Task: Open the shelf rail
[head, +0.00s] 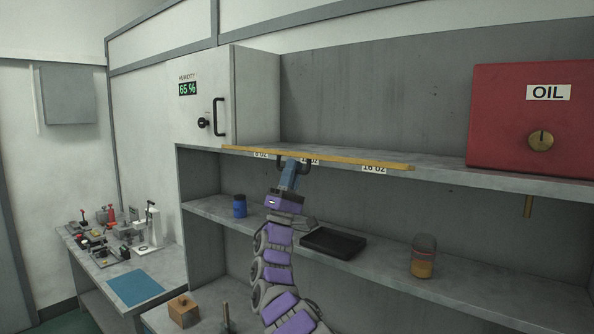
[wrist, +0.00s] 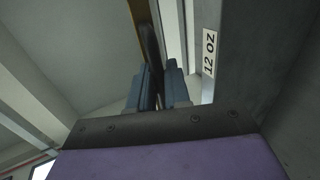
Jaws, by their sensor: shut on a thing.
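The shelf rail (head: 345,158) is a long yellow bar along the front edge of the upper shelf. Its right end stands slightly out from the shelf edge. A dark handle (head: 306,165) hangs from it near the 12 OZ label. My gripper (head: 291,164) reaches up from below and is shut on this handle, hiding part of it. In the wrist view the blue fingers (wrist: 158,82) close around the dark handle (wrist: 152,45), beside the 12 OZ label (wrist: 209,53).
A red OIL box (head: 500,125) stands on the upper shelf at right. The lower shelf holds a blue container (head: 240,206), a black tray (head: 332,242) and an amber jar (head: 423,258). The upper shelf behind the rail is clear. A side table (head: 110,262) with devices stands at left.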

